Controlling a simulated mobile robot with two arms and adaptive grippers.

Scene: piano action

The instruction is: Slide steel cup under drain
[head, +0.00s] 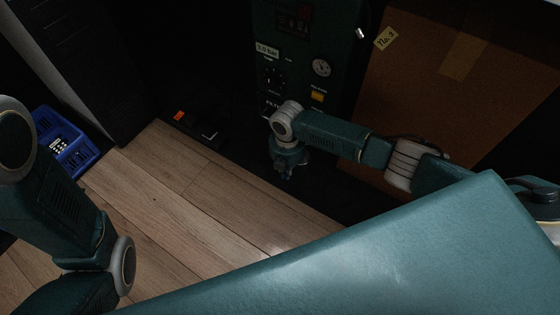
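My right gripper (283,172) hangs in front of the lower part of a dark green machine (290,75) with a gauge and labels. It is small and dark here, and its fingers cannot be made out. I cannot see a steel cup or a drain; the area around the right gripper is in deep shadow. My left arm comes in at the left edge, and its gripper is not in view.
A dark flat object with an orange mark (195,125) lies near the machine's foot. A brown board (425,85) stands right of the machine. The middle floor is clear.

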